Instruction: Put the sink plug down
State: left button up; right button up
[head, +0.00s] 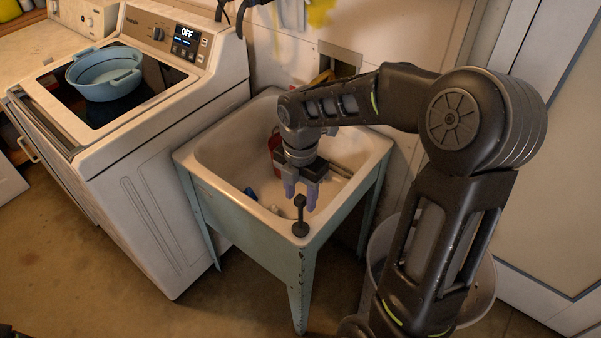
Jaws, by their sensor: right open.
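The black sink plug (300,228) stands upright on the front corner rim of the utility sink (238,218), its thin stem pointing up. My right gripper (301,201) is open, with its two purple-grey fingers pointing down over the sink's front corner. The fingertips are close to the top of the plug's stem; I cannot tell whether they touch it. Nothing shows held between the fingers. The drain is not clearly visible, as my right arm covers part of the basin. My left gripper is not in view.
A red item (274,143) and a small blue item (250,194) are inside the basin. A washing machine (150,185) with a blue tub (104,78) on top stands at the left. A large bin (484,285) stands at the right, partly behind my arm.

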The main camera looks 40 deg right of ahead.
notch_tip(320, 180, up, 8)
jog(key=shift+r+b, duration=0.15)
jog(key=shift+b, duration=0.15)
dwell(0.7)
jog(key=s+a+f+m+y, duration=0.15)
jog(key=a+f+m, duration=0.35)
jog(key=a+f, duration=0.5)
jog(key=a+f+m+y, duration=0.2)
jog(key=a+f+m, duration=0.35)
jog(key=f, duration=0.95)
jog(key=s+a+f+m, duration=0.9)
jog(key=s+f+m, duration=0.3)
jog(key=s, duration=0.1)
jog(key=shift+s+f+m, duration=0.15)
jog(key=shift+s+m, duration=0.2)
jog(key=shift+y, duration=0.25)
